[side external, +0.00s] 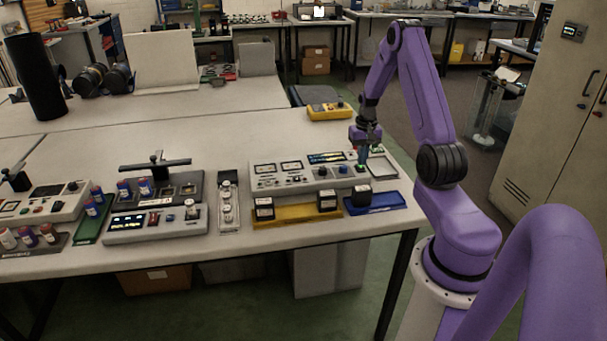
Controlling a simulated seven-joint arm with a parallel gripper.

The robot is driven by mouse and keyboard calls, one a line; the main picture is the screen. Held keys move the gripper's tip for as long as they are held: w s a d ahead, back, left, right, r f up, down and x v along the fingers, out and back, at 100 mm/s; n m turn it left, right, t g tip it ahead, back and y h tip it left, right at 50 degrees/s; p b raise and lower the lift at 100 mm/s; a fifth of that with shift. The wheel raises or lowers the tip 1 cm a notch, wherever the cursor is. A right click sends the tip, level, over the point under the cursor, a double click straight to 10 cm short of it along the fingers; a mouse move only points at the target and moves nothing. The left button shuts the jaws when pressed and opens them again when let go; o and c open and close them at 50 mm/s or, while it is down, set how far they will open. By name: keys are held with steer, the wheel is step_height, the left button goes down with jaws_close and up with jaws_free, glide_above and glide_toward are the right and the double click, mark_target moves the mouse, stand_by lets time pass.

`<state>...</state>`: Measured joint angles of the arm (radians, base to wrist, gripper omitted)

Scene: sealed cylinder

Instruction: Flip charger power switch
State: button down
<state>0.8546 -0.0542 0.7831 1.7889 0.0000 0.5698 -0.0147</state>
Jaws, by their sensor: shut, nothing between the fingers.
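A long light-grey instrument box (300,183) with several small displays, buttons and a knob stands on the table in front of my arm. It looks like the charger, though its labels are too small to read. My gripper (362,166) points down at the right end of this box, its fingers shut and empty. The fingertips are at or just above the box's top; I cannot tell whether they touch it. Small green and dark controls lie near the fingertips, partly hidden by them. The power switch cannot be told apart at this size.
A yellow tray (284,217) with black blocks and a blue tray (388,207) lie in front of the box. A yellow meter (330,110) lies behind it. Another grey unit (130,236) with a lit display stands left. The table's right edge is close to my gripper.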

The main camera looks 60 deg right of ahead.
steer(key=shift+f, duration=0.85)
stand_by(0.4)
steer(key=shift+r, duration=3.55)
